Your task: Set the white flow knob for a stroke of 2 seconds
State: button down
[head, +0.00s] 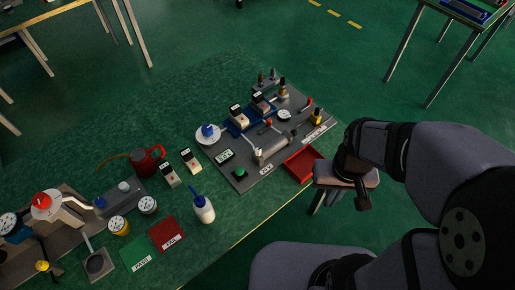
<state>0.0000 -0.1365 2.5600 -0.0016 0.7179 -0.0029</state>
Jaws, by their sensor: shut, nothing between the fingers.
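A grey base plate (247,179) on the green bench carries a light cylinder (274,147) with a rod, a small display (225,155) and a green button (240,173). A small white fitting (258,152) sits at the cylinder's left end; it may be the white flow knob, but it is too small to be sure. The display's digits and any knob scale are too small to read. My gripper (362,204) is shut and empty, pointing down beyond the bench's right edge, well apart from the plate.
A red tray (304,164) lies between the plate and my gripper. A blue knob on a white disc (208,139), a white bottle (204,211), a red can (148,161), and green (136,254) and red (167,234) mats lie left. Bare bench shows behind the plate.

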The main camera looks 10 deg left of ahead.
jog(key=shift+r, duration=0.1)
dwell(0.8)
jog(key=s+a+r+n+g+h+p, duration=0.2)
jog(key=s+r+n+g+p, duration=0.3)
jog(key=s+p, duration=0.75)
jog(key=w+a+f+n+t+y+p, duration=0.1)
jog(key=w+a+f+n+t+p, duration=0.1)
jog(key=w+a+f+n+p, duration=0.3)
jog(key=w+a+f+n+t+y+p, duration=0.1)
jog(key=w+a+f+n+t+p, duration=0.1)
jog(key=w+f, duration=0.5)
jog(key=w+a+r+n+t+y, duration=0.3)
jog(key=w+a+r+n+y, duration=0.1)
jog(key=w+a, duration=0.2)
jog(key=w+a+r+n+t+y, duration=0.3)
jog(key=w+a, duration=0.3)
jog(key=a, duration=0.3)
jog(key=shift+w+r+n+y, duration=0.25)
jog(key=shift+r+n+y, duration=0.15)
jog(key=shift+n, duration=0.3)
